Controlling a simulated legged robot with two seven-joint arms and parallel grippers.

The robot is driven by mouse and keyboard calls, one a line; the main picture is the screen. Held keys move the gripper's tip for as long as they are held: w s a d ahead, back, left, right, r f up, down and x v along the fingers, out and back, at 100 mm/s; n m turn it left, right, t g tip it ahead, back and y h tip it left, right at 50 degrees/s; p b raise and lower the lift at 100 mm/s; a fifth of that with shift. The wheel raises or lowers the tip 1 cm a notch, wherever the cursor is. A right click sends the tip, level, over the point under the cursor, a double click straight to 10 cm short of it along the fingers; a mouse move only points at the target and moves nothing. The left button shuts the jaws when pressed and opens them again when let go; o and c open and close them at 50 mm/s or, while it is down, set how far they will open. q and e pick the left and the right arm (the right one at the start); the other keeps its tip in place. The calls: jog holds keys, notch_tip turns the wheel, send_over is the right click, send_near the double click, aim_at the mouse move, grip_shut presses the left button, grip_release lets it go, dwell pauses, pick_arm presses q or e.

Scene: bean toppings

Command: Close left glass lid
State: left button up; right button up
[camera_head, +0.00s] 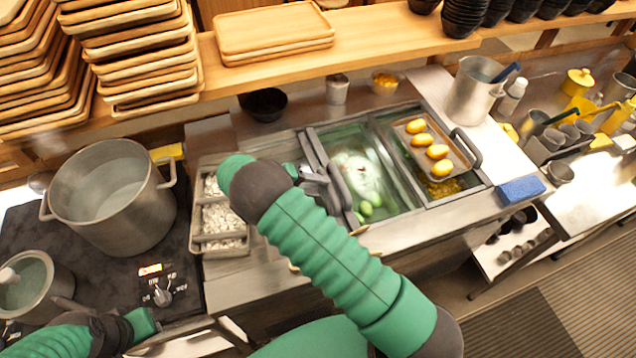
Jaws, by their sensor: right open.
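The left glass lid (383,205) is a greenish pane in a metal frame at the counter's left basin. A dark bar handle (341,186) runs along its left side. White and green contents show in the basin area; I cannot tell exactly how far the lid covers it. My right gripper (318,174) is open, just left of the handle; whether it touches is unclear. My right arm crosses in front of the counter and hides part of its front edge. My left arm shows at the bottom left, and its gripper's fingers cannot be made out.
A tray of yellow pieces (401,128) rests over the right basin. A segmented container (207,246) stands left of my right gripper. A large pot (128,232) and a small pot (42,298) stand at left. A blue sponge (521,189) lies at right.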

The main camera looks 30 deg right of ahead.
jog(key=shift+w+x, duration=0.1)
jog(key=shift+x, duration=0.5)
jog(key=shift+w+x, duration=0.15)
jog(key=shift+x, duration=0.5)
jog(key=shift+s+d+r, duration=0.1)
jog(key=shift+s+r, duration=0.05)
jog(key=c, duration=0.4)
jog(key=shift+a, duration=0.35)
grip_shut()
jog(key=shift+d+r, duration=0.1)
jog(key=shift+r, duration=0.05)
